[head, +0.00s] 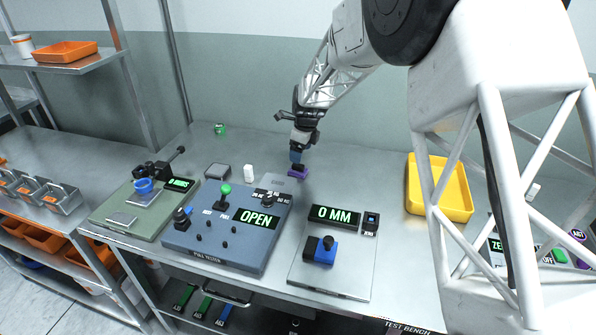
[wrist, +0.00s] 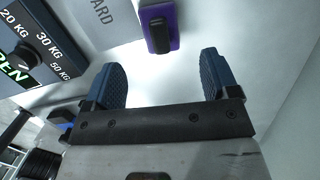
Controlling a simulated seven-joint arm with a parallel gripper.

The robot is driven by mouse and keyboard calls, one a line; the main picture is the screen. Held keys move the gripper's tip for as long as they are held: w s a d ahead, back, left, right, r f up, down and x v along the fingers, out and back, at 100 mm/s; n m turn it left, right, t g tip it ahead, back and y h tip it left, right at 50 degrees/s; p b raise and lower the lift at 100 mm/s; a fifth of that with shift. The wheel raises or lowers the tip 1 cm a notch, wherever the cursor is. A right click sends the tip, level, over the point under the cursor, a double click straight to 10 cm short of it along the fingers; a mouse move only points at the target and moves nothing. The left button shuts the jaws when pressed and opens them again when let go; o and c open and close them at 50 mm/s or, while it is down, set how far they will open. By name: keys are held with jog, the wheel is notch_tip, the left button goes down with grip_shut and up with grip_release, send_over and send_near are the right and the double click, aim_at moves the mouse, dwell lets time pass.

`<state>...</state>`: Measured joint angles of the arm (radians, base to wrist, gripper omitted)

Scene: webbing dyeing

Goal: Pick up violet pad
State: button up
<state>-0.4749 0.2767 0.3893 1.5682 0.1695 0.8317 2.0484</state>
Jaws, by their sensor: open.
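The violet pad (head: 299,172) lies on the steel table just behind the blue pull tester, and a dark handle or strip runs along its top.
The blue pull tester (head: 238,255) with an "OPEN" display stands left of the pad. A steel gauge plate (head: 330,286) with a "0 MM" display is in front. A white bottle (head: 249,172) stands left. A yellow tray (head: 440,208) is right, with clear table between.

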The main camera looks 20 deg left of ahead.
aim_at(298, 166)
jog(key=shift+a+f, duration=0.1)
jog(key=shift+f, duration=0.7)
jog(key=shift+a+f, duration=0.2)
jog(key=shift+f, duration=1.1)
jog(key=shift+a+f, duration=0.2)
jog(key=shift+f, duration=1.05)
jog(key=shift+c, duration=0.2)
jog(key=c, duration=1)
